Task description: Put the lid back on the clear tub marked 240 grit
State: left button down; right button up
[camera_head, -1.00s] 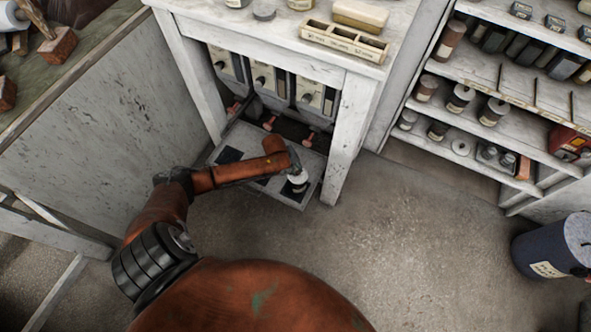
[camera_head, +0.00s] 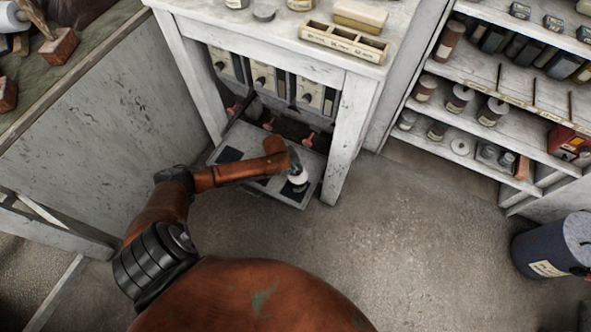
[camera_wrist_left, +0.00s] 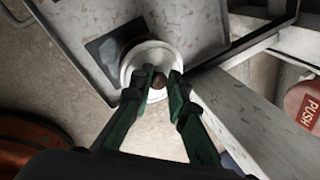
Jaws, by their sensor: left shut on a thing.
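My left gripper (camera_head: 294,166) is low at the front right of a grey tray under the bench. In the left wrist view its green fingertips (camera_wrist_left: 157,82) are shut on a small brown knob (camera_wrist_left: 158,81). The knob stands at the middle of a round white piece (camera_wrist_left: 136,61) that looks like a lid. In the head view a small white round thing (camera_head: 298,179) shows just below the gripper, over a dark square pad. No 240 mark is readable, and I cannot tell whether a clear tub is under the white piece. My right gripper is not in view.
The grey tray (camera_head: 257,184) has dark square pads, below several dispensers with red levers. A white bench leg (camera_head: 346,140) stands close to the right of my gripper. Open floor (camera_head: 400,230) lies to the right.

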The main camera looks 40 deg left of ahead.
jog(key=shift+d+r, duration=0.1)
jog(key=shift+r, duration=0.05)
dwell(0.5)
pick_arm(q)
jog(key=shift+f, duration=0.1)
jog(key=c, duration=1.8)
grip_release()
jog(key=shift+o, duration=0.3)
jog(key=o, duration=0.4)
jog(key=shift+o, duration=0.2)
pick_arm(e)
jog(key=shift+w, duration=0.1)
pick_arm(q)
jog(key=shift+r+p, duration=2.7)
jog(key=shift+r, duration=0.9)
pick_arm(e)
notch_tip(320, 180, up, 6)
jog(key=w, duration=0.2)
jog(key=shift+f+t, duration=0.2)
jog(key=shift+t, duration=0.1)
